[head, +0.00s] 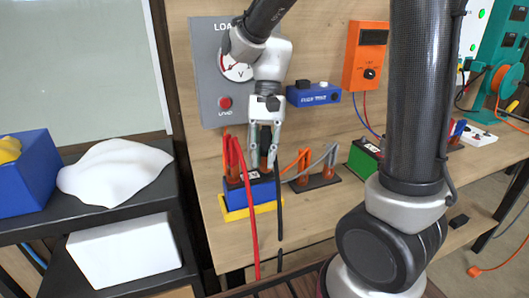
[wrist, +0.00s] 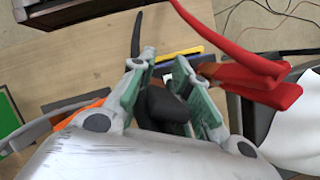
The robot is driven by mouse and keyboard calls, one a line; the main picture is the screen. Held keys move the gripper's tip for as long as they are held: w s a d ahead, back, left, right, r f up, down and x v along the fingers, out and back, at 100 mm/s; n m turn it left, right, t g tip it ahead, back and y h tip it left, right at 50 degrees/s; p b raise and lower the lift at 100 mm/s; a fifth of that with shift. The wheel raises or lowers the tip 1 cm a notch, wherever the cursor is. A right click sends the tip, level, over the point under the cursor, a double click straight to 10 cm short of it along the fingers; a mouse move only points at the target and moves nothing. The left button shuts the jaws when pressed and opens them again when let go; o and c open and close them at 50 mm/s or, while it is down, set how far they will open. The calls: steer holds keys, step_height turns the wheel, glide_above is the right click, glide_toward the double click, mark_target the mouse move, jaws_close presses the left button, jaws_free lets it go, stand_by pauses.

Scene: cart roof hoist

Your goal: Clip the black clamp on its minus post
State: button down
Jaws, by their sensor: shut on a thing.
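My gripper (head: 264,160) points down over the right part of the blue battery (head: 236,192), which stands on a yellow tray (head: 236,215). Its fingers are closed on the black clamp (wrist: 160,103), seen between the green pads in the wrist view. The black cable (head: 279,215) hangs down in front of the battery's right end. The red clamp (head: 230,152) is at the battery's left side, beside my gripper; it also shows in the wrist view (wrist: 245,78). The minus post is hidden by my fingers and the clamp, so I cannot tell whether the jaws are around it.
A dark stand with orange and grey clamps (head: 313,180) is close to the right. A green battery (head: 363,158) is farther right. A grey meter panel (head: 208,85) and a blue box (head: 314,95) are behind. A black cart (head: 55,225) with a white cloth stands left.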

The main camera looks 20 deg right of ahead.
steer(key=shift+f, duration=0.35)
steer(key=c, duration=1.3)
jaws_free()
steer(key=shift+o, duration=0.2)
steer(key=v, duration=1.2)
steer(key=s+d+f+n+t+h, duration=0.2)
steer(key=s+d+n+t, duration=0.4)
steer(key=s+d, duration=0.7)
steer(key=shift+s+d+t, duration=0.25)
steer(key=shift+s+t, duration=0.25)
steer(key=shift+t, duration=0.6)
